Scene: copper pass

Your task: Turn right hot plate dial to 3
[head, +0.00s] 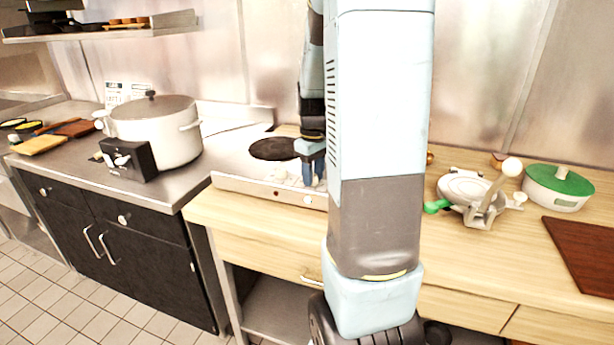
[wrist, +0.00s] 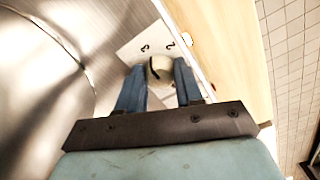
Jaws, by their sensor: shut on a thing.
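The hot plate (head: 232,182) is a white unit with a dark round burner (head: 275,149), set in the counter. My gripper (head: 313,180) reaches down over its front right part, partly behind my own arm. In the wrist view, my gripper (wrist: 160,83) has its two blue fingers on either side of a rounded cream dial (wrist: 160,69), shut on it. A dark line shows on the dial's top. The head view hides the dial between my fingers. A pale knob (head: 281,174) shows left of them.
A large lidded pot (head: 155,135) stands left of the hot plate on a steel counter. To the right, a wooden counter (head: 260,222) holds a white press-like device (head: 467,188), a green-lidded pot (head: 558,187) and a brown board (head: 584,251). My arm blocks the middle of the view.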

